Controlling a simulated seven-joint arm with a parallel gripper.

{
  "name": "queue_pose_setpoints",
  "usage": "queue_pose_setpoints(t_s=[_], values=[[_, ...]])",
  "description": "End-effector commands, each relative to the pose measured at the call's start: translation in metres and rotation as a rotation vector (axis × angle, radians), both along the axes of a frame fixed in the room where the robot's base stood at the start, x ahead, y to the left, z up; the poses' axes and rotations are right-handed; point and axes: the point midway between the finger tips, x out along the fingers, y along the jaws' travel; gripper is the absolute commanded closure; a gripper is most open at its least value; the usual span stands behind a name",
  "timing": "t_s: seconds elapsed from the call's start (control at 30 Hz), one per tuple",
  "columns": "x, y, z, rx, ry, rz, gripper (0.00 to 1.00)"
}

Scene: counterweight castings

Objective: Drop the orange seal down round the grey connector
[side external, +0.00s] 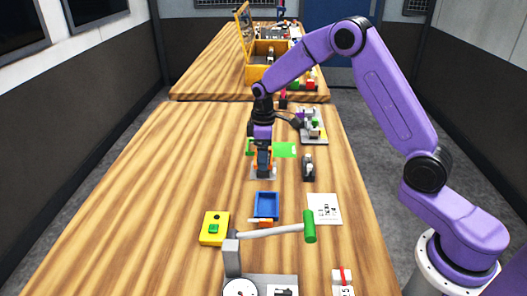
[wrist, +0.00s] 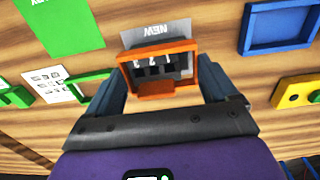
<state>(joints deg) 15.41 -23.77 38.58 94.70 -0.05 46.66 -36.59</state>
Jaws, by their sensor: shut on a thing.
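The orange seal (wrist: 183,88) is a rectangular frame, held between the two fingers of my gripper (wrist: 160,72) in the wrist view. My gripper is shut on it. The dark grey connector (wrist: 160,68), with several slots in its top, shows through the seal's opening. It stands on a pale grey plate marked "NEW" (wrist: 157,33). In the side view my gripper (side external: 264,165) is low over this plate (side external: 257,176), with bits of orange showing beside the fingers. The fingers hide most of the connector there. I cannot tell how far down the seal sits around it.
A blue tray (side external: 266,194) and a yellow block with a green button (side external: 208,237) are nearer the side camera. A green-handled lever (side external: 309,228) stands at the front. A black part (side external: 308,168) and a white card (side external: 325,208) lie to the right. The left table side is clear.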

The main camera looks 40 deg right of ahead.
Motion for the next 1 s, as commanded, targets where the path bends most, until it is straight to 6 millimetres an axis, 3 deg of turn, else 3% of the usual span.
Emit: queue_pose_setpoints(t_s=[1.0], values=[[0.0,0.0,-0.014,0.0,0.0,0.0,0.26]])
